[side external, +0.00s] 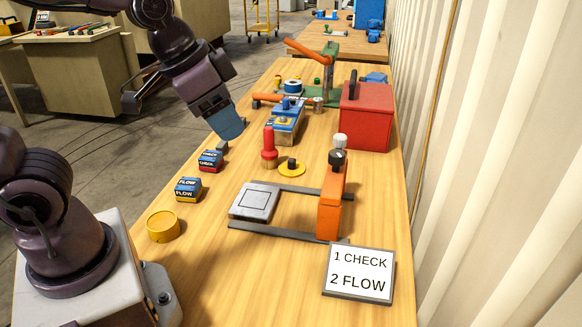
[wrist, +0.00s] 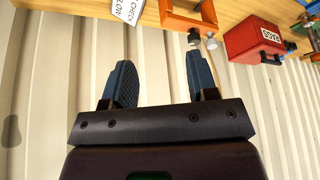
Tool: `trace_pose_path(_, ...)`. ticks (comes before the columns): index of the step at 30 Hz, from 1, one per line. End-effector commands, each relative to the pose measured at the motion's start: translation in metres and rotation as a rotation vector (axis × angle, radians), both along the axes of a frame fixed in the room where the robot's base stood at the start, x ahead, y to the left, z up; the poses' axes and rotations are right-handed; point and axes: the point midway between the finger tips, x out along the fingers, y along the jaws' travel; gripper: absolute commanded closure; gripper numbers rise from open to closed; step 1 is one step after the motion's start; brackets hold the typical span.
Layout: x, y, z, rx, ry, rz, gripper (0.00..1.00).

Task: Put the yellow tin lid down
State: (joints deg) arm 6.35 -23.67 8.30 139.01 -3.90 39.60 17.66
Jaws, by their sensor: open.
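The yellow tin lid (side external: 291,168), a flat disc with a black knob, lies on the wooden bench, just right of a red-handled brush. A round yellow tin (side external: 163,227) stands near the bench's left edge; its top looks recessed. My gripper (side external: 228,128) hangs above the bench's left edge, left of the lid and apart from it. In the wrist view my gripper (wrist: 160,80) has its two blue fingers spread, with only the pale wall behind the gap. The lid is not visible in the wrist view.
Two labelled blocks, FLOW (side external: 188,189) and CHECK (side external: 210,161), sit along the left edge. An orange-handled clamp frame (side external: 331,200), a red box (side external: 366,115) and a sign (side external: 358,273) stand to the right. Bare bench lies between the tin and the frame.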

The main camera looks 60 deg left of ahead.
Motion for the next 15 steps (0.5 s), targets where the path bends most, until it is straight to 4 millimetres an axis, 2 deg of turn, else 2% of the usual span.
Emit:
trace_pose_path(1,0.015,0.0,-0.015,0.017,0.022,-0.045,0.47)
trace_pose_path(6,0.057,0.01,-0.065,0.121,0.048,-0.193,0.47)
trace_pose_path(11,0.087,0.028,-0.12,0.285,0.083,-0.336,0.47)
trace_pose_path(15,0.105,0.05,-0.167,0.477,0.127,-0.483,0.47)
